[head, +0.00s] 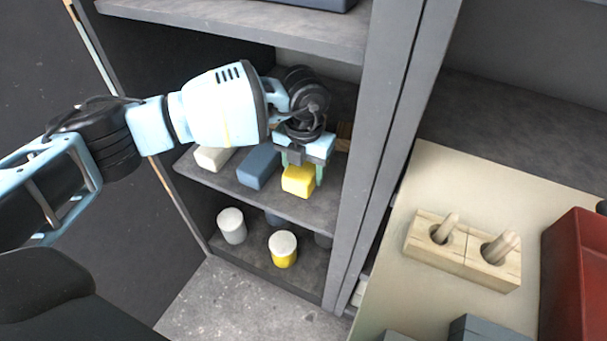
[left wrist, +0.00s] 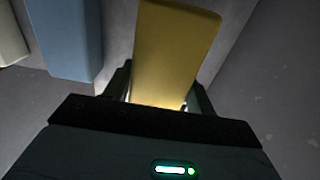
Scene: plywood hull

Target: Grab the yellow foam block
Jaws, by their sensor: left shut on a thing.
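The yellow foam block (head: 298,181) is on the middle shelf of the grey cabinet, at the shelf's right side near the front edge. My left gripper (head: 302,172) reaches in from the left and is shut on the block, with one finger on each side. In the left wrist view the yellow block (left wrist: 172,55) stands between the two fingers (left wrist: 160,95). I cannot tell whether the block still touches the shelf. My right gripper is not in view.
A blue block (head: 259,166) and a white block (head: 213,158) lie left of it on the shelf (head: 228,180). Below stand a white cylinder (head: 231,226) and a yellow one with a white top (head: 283,249). The cabinet's upright panel (head: 372,130) is close on the right.

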